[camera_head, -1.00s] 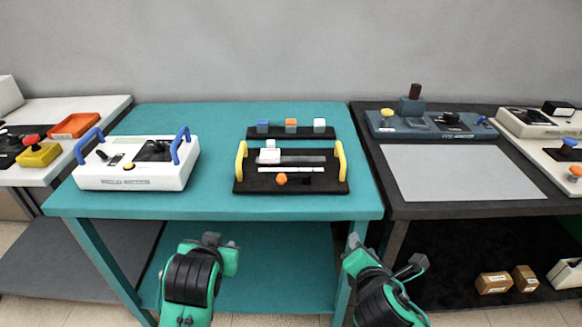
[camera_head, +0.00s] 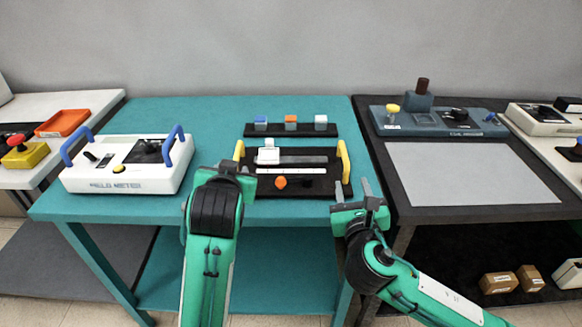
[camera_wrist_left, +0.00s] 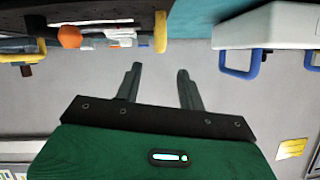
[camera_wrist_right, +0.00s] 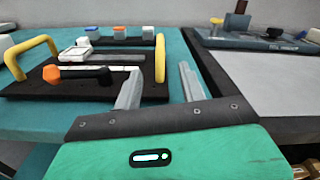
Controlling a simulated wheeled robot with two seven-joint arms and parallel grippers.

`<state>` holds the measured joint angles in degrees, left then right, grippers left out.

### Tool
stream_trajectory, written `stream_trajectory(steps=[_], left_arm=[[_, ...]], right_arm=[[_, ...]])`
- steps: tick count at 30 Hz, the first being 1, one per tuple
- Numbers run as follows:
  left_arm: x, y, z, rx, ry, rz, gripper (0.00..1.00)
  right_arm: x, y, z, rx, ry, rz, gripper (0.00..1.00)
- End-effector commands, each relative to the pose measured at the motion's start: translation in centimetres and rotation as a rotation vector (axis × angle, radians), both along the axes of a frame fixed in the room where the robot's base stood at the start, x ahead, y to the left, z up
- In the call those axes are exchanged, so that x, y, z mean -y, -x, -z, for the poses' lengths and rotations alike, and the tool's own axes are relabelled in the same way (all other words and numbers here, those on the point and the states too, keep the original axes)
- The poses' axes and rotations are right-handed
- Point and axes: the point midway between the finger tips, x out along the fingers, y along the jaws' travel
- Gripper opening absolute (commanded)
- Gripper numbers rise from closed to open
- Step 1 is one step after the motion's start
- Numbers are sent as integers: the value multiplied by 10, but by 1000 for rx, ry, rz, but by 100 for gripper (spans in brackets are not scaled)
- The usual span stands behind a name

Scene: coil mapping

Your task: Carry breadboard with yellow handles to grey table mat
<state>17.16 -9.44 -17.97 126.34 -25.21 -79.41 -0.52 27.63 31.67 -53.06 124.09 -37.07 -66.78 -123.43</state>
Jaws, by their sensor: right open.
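The breadboard (camera_head: 318,186) is a black board with a yellow handle at each end, lying flat on the teal table. It carries a white block, pale strips and an orange knob. The grey table mat (camera_head: 470,172) lies bare on the dark table to the right. My left gripper (camera_head: 230,170) is open and empty by the breadboard's left handle (camera_head: 239,150). My right gripper (camera_head: 360,203) is open and empty, just in front of the right handle (camera_head: 344,161). In the right wrist view that handle (camera_wrist_right: 160,58) appears between and beyond the fingers, apart from them.
A white field meter (camera_head: 126,180) with blue handles stands left of the breadboard on the teal table (camera_head: 215,120). A strip with several coloured blocks (camera_head: 291,130) lies behind the breadboard. A blue-grey device (camera_head: 436,127) stands behind the mat. Small boxes (camera_head: 499,282) sit on the lower shelf.

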Motion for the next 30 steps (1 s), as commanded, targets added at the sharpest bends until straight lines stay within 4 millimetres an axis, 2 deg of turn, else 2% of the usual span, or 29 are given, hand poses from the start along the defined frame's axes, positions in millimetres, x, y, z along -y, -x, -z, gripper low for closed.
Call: stream_trajectory(steps=[12, 18, 24, 30], left_arm=[[-8, -74, 31, -2, -1, -1, 40], [-10, -102, 41, -1, 0, 1, 40], [-11, -113, 46, -1, 1, 0, 40], [-11, -115, 47, 0, 1, 1, 40]], right_arm=[[-1, -81, -1, 0, -2, 2, 41], [-1, -110, -1, 1, -2, 1, 41], [-2, -123, 0, -1, -2, 0, 41], [-2, -124, 0, 0, -2, -1, 41]])
